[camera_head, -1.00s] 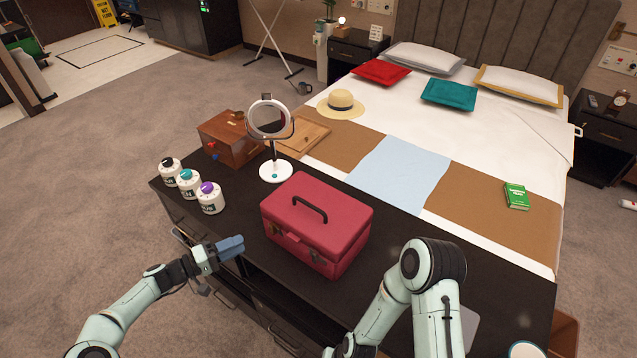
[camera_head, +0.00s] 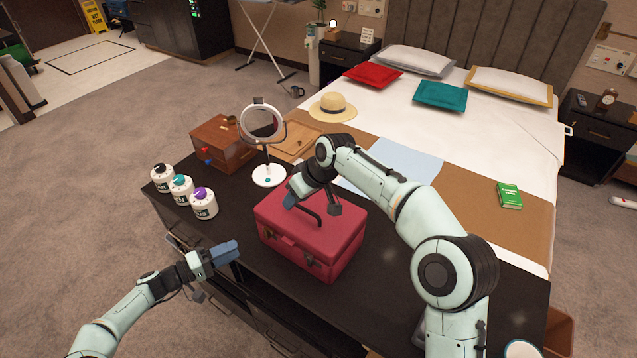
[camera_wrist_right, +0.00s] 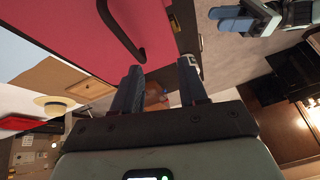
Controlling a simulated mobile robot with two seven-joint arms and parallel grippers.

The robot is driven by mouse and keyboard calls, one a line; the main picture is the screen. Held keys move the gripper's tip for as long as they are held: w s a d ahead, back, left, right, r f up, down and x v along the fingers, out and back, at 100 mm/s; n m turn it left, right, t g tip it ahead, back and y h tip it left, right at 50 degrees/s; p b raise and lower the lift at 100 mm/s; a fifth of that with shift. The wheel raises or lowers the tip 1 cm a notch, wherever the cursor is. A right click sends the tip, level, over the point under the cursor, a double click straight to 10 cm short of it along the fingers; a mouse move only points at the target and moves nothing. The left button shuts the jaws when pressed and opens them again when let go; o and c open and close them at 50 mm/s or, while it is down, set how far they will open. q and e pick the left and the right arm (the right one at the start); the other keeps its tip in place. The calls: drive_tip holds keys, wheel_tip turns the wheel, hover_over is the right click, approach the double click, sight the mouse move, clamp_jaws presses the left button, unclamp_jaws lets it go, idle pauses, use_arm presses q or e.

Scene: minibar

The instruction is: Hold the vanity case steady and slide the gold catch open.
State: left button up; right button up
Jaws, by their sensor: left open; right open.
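My right gripper (camera_head: 290,201) is open above the lid's back left part, beside the handle. In the right wrist view the open, empty fingers (camera_wrist_right: 159,88) show near the black handle (camera_wrist_right: 122,30) and the red lid (camera_wrist_right: 60,30). My left gripper (camera_head: 236,250) is in front of the counter, left of the case and apart from it. Its jaw gap is hard to see.
A round mirror on a white stand (camera_head: 268,176) and a wooden box (camera_head: 222,144) stand behind the case. Several white jars (camera_head: 203,205) stand at the counter's left end.

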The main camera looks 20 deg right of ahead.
sight(303, 208)
drive_tip(key=s+d+r+n+h, duration=0.1)
drive_tip(key=d+r+n, duration=0.1)
drive_tip(key=d+r, duration=0.25)
drive_tip(key=x, duration=1.3)
drive_tip(key=shift+s+d+f, duration=0.25)
drive_tip(key=shift+f, duration=0.15)
clamp_jaws()
idle(0.5)
